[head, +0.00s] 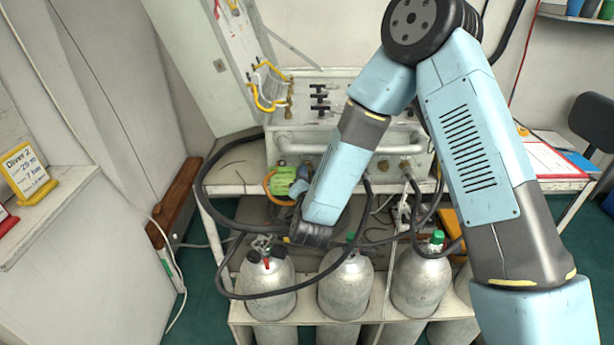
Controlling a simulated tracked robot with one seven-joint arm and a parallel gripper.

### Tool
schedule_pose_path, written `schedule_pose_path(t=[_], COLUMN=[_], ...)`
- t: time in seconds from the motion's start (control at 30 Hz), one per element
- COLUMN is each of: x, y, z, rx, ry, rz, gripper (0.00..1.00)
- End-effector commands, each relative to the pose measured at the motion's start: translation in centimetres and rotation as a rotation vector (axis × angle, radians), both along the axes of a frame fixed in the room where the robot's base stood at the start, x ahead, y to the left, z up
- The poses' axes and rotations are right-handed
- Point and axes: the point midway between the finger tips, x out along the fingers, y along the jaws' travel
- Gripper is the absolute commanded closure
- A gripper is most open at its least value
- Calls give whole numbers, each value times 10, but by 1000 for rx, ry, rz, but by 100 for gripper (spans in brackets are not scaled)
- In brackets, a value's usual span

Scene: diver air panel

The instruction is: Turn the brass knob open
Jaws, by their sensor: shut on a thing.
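The air panel (400,140) is a pale box on the bench, with a row of brass fittings low on its front. The brass knob (309,163) is at the lower left of this front, mostly hidden by my gripper. My gripper (304,173) reaches up to it from below, beside a green tag, and is shut on it. My wrist and forearm cover part of the view, so the fingertips and the knob's turn angle cannot be made out.
A green tag (283,181) hangs just left of my gripper. Dark hoses (208,190) loop from the panel down to the grey cylinders (268,282) below. A yellow-framed Diver 2 sign (27,172) stands on the left ledge. A red-edged sheet (553,160) lies at the right.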

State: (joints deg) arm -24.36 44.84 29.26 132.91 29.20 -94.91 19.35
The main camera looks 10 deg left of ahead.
Motion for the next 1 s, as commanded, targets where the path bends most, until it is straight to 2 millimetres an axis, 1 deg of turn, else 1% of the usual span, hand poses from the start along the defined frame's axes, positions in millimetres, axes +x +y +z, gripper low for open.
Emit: schedule_pose_path(t=[0.27,1.0], x=[-2,-2], y=[0,0], z=[-2,-3], rx=[-215,-900], ry=[-47,-209], rz=[2,4], gripper=[100,100])
